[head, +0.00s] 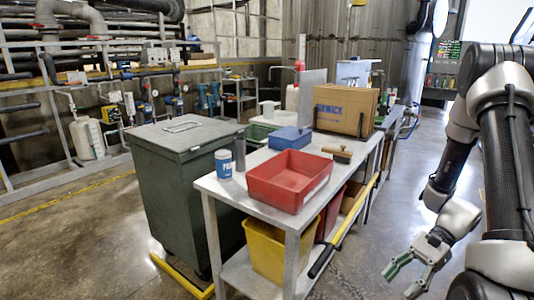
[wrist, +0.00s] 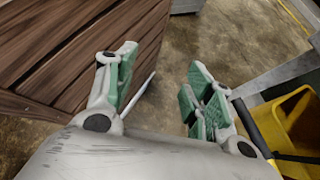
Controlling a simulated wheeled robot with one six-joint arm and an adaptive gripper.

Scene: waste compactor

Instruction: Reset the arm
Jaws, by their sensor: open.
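My gripper (head: 407,268) hangs at the lower right in the head view, pointing down and to the left. It is to the right of the metal table (head: 232,196), apart from it and lower than its top. In the wrist view my gripper (wrist: 158,92) shows its green-padded fingers spread apart, with nothing between them. My arm (head: 458,150) bends down from the upper right, and its near part fills the right edge of the head view.
The table holds a red bin (head: 289,181), a blue box (head: 290,138) and a cardboard box (head: 345,108). A yellow bin (head: 266,249) sits on its lower shelf. A yellow-and-black bar (head: 344,226) leans on its right side. A brown slatted surface (wrist: 70,50) is near my gripper. Floor right of the table is clear.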

